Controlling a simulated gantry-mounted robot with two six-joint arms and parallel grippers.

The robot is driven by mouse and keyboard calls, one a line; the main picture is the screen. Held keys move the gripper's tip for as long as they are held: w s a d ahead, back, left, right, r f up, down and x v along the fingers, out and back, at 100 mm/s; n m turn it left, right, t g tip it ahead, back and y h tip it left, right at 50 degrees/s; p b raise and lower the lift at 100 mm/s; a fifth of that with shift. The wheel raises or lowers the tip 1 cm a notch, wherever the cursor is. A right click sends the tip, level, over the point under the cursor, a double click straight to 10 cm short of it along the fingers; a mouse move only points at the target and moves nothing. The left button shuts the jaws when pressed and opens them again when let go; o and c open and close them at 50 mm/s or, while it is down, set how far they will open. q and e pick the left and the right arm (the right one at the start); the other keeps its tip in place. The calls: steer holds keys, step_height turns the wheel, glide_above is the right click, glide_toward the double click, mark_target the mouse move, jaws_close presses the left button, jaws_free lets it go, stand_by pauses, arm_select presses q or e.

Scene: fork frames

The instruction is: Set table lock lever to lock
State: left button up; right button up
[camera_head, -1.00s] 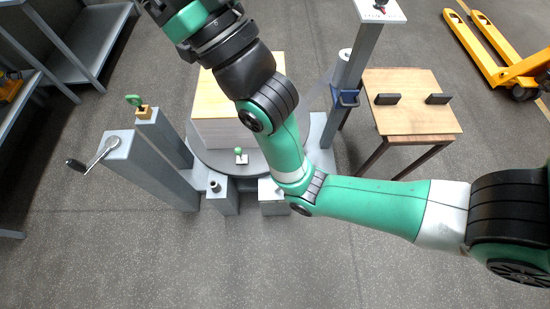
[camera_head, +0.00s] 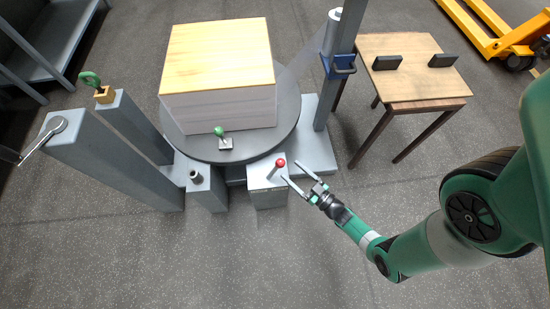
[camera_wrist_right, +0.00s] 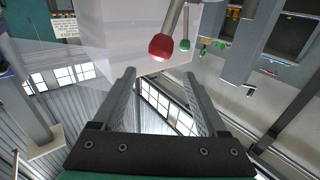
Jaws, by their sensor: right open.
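A lever with a red ball knob (camera_head: 280,162) stands on top of a short grey box (camera_head: 267,183) at the front of the round turntable (camera_head: 290,125). A second lever with a green ball knob (camera_head: 219,131) stands on the turntable's front edge. No label shows which is the table lock lever. My right gripper (camera_head: 292,171) is open and empty, just right of the red knob, with its fingers pointing toward it. In the right wrist view the red knob (camera_wrist_right: 163,47) is just beyond the open fingertips (camera_wrist_right: 157,74), apart from them. My left gripper is out of view.
A wrapped stack (camera_head: 217,60) sits on the turntable. A grey mast (camera_head: 330,95) with a blue carriage rises behind it at right. Grey posts (camera_head: 100,150) stand at left, one with a crank. A wooden table (camera_head: 415,75) is at right. The front floor is clear.

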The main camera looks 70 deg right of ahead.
mark_target(274, 170)
steer(key=f+b+x, duration=0.2)
steer(key=b+x, duration=0.1)
steer(key=x, duration=0.7)
steer(key=shift+m+g, duration=0.3)
steer(key=shift+s+d+f, duration=0.1)
jaws_close()
stand_by(1.1)
